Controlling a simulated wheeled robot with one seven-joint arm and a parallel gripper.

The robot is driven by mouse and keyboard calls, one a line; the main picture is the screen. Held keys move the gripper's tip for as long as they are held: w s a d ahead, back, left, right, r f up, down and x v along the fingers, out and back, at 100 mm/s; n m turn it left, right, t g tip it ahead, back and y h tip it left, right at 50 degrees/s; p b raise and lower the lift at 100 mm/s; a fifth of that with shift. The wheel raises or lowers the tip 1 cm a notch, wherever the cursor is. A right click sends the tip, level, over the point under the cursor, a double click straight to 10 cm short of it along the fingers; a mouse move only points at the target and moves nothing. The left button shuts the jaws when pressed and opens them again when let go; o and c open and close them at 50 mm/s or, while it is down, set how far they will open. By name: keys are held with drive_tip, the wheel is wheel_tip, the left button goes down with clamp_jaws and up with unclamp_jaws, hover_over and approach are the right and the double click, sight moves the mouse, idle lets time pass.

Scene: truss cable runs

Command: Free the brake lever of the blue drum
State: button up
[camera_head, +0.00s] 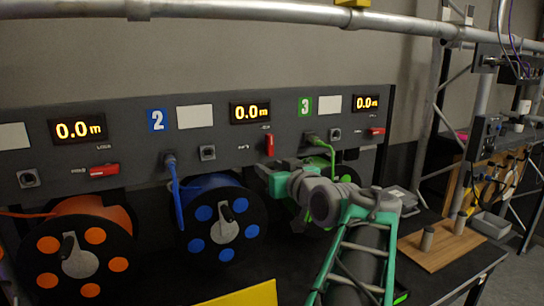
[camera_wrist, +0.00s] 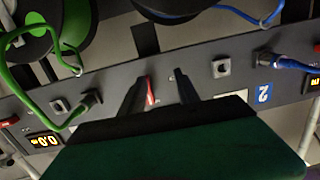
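The blue drum (camera_head: 222,222) sits under the panel section marked with a blue 2. Its edge also shows at the top of the wrist view (camera_wrist: 165,12). The red brake lever (camera_head: 269,145) beside the 0.0 m display hangs vertically on the panel. In the wrist view, where the panel is inverted, the red lever (camera_wrist: 150,88) shows between my two fingers, closer to the left one. My gripper (camera_wrist: 160,76) is open, with its fingers apart near the panel. In the head view my gripper (camera_head: 266,170) is just below the lever. I cannot tell whether a finger touches it.
The orange drum's red lever (camera_head: 103,172) and the green drum's red lever (camera_head: 376,131) lie horizontal. A blue cable (camera_head: 177,195) and a green cable (camera_wrist: 38,100) run from panel sockets on either side. A yellow board (camera_head: 245,295) stands in front of the drums.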

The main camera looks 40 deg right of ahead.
sight(272, 147)
drive_tip(key=s+d+r+h, duration=0.1)
drive_tip(key=s+d+r, duration=0.1)
drive_tip(key=d+r, duration=0.1)
drive_tip(key=shift+t, duration=0.5)
drive_tip(key=p+x, duration=0.2)
drive_tip(key=x, duration=0.5)
drive_tip(key=shift+w+f, duration=0.1)
drive_tip(key=shift+w, duration=0.15)
drive_tip(key=shift+c, duration=0.2)
clamp_jaws()
